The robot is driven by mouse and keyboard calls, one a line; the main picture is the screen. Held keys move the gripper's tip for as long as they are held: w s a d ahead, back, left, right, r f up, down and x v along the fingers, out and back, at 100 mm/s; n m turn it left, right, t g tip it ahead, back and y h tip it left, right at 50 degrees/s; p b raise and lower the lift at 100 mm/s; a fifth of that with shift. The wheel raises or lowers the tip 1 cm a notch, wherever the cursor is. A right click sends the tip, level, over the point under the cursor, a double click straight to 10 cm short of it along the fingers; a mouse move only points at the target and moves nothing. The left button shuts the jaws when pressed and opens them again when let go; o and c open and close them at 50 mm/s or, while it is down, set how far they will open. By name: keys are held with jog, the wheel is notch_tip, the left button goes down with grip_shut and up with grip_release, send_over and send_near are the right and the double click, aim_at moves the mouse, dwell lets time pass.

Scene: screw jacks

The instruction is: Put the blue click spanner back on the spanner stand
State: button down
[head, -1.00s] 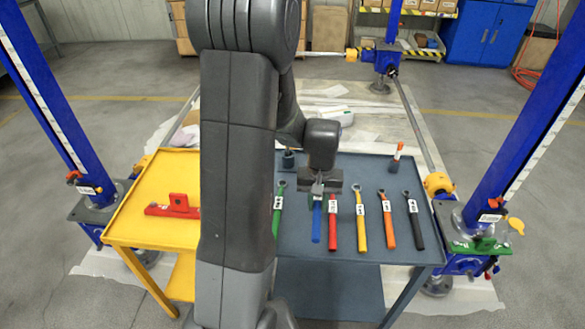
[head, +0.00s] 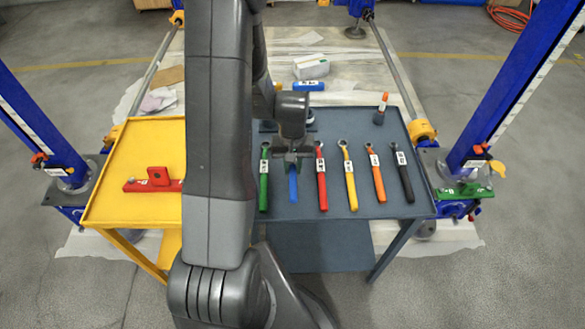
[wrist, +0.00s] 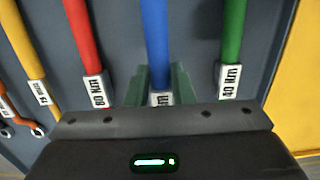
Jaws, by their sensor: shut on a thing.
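The blue click spanner (head: 294,188) is in a row of spanners on the grey-blue table top (head: 330,232), between the green spanner (head: 264,184) and the red spanner (head: 321,183). My gripper (head: 293,154) is over its head end and shut on it. In the wrist view the blue handle (wrist: 155,45) runs away between my green fingers (wrist: 159,86), with its label partly covered. The spanner's head is hidden by my gripper. I cannot make out a separate spanner stand, nor whether the spanner touches the surface.
Yellow (head: 350,182), orange (head: 376,178) and black (head: 403,180) spanners lie to the right. A small orange-topped object (head: 381,106) stands at the back right. A yellow table (head: 135,207) with a red block (head: 157,178) adjoins on the left. Blue jack columns (head: 520,90) flank the tables.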

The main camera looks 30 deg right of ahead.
aim_at(293, 165)
jog(key=shift+f, duration=0.95)
jog(key=shift+f, duration=0.2)
jog(key=c, duration=1.3)
grip_release()
jog(key=shift+o, duration=0.2)
jog(key=shift+r, duration=0.15)
notch_tip(293, 165, up, 12)
jog(key=shift+w+d, duration=0.2)
jog(key=shift+w, duration=0.1)
